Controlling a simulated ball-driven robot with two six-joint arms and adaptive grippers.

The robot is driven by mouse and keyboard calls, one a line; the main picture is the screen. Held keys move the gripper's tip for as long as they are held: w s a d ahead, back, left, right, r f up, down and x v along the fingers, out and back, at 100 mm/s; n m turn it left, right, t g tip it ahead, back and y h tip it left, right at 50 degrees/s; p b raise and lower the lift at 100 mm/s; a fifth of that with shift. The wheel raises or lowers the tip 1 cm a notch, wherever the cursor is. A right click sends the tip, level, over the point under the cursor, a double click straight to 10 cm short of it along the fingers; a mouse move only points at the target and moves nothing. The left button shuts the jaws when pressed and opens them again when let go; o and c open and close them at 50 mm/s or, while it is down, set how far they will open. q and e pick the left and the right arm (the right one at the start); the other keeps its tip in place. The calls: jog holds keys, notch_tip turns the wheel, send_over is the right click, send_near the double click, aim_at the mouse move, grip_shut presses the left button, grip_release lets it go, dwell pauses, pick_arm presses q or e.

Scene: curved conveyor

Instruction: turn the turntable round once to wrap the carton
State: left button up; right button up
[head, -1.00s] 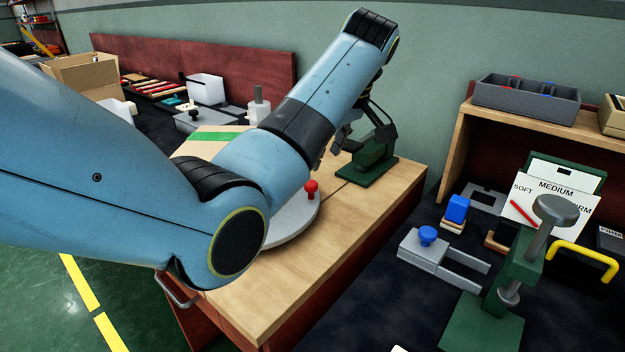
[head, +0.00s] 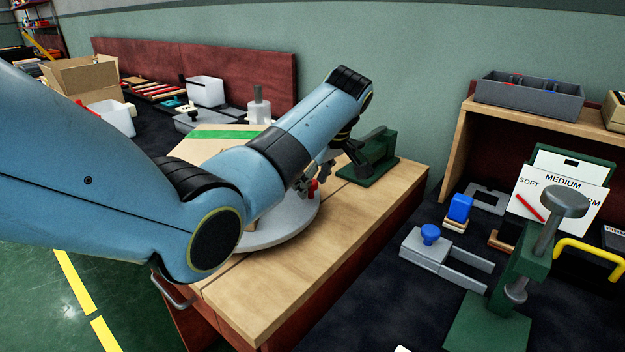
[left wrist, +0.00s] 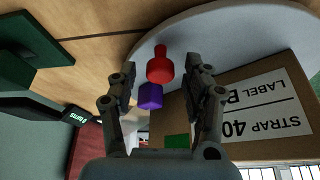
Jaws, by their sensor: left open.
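The round light-grey turntable (head: 290,222) sits on the wooden bench top, partly hidden behind my left arm. The carton (head: 200,147) with a green strip on top stands on it, mostly hidden by the arm; in the left wrist view the carton (left wrist: 235,105) shows a printed label. A red knob (head: 313,188) stands up near the turntable's rim; it also shows in the left wrist view (left wrist: 160,70). My left gripper (head: 318,177) is open, with its fingers on either side of the red knob in the wrist view. My right gripper is not in view.
A dark green stand (head: 372,160) is on the bench just behind the gripper. A purple-blue block (left wrist: 150,96) shows near the knob in the wrist view. To the right, a green clamp (head: 520,270) and grey fixture (head: 425,248) stand on a dark surface. The bench front is clear.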

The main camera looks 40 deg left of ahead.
pick_arm(q)
grip_shut()
jog(key=shift+w, duration=0.15)
dwell(0.4)
